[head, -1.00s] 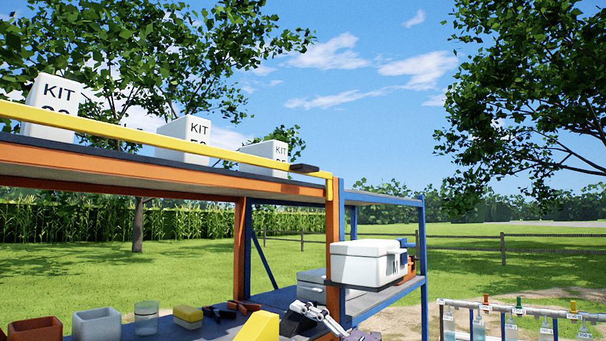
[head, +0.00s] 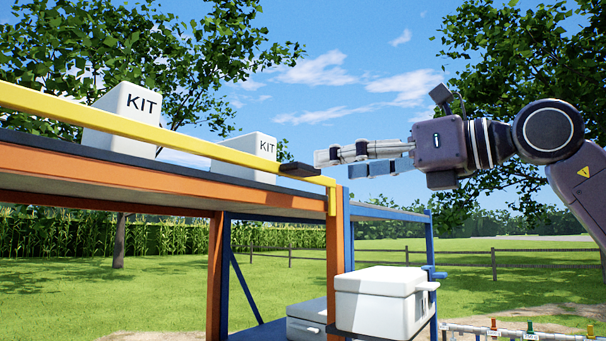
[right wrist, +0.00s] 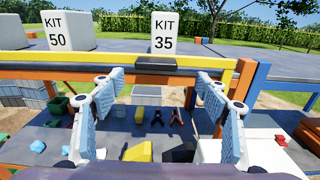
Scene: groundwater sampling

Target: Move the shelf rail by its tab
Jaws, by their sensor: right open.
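The shelf rail (head: 170,134) is a long yellow bar along the front edge of the orange shelf's top deck. It also crosses the right wrist view (right wrist: 215,73). Its dark tab (head: 300,169) sits near the rail's right end, and shows in the right wrist view (right wrist: 155,66) between and beyond my fingers. My right gripper (head: 334,163) is open and empty, just right of the tab in the head view, at about its height. In the right wrist view its two fingers (right wrist: 161,82) are spread wide. No contact with the tab shows. My left gripper is not in view.
White kit boxes (head: 125,117) (right wrist: 164,33) stand behind the rail on the top deck. A blue rack beside the shelf holds a white cooler (head: 375,300). The lower deck (right wrist: 130,120) carries several small items. Open air surrounds my right arm.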

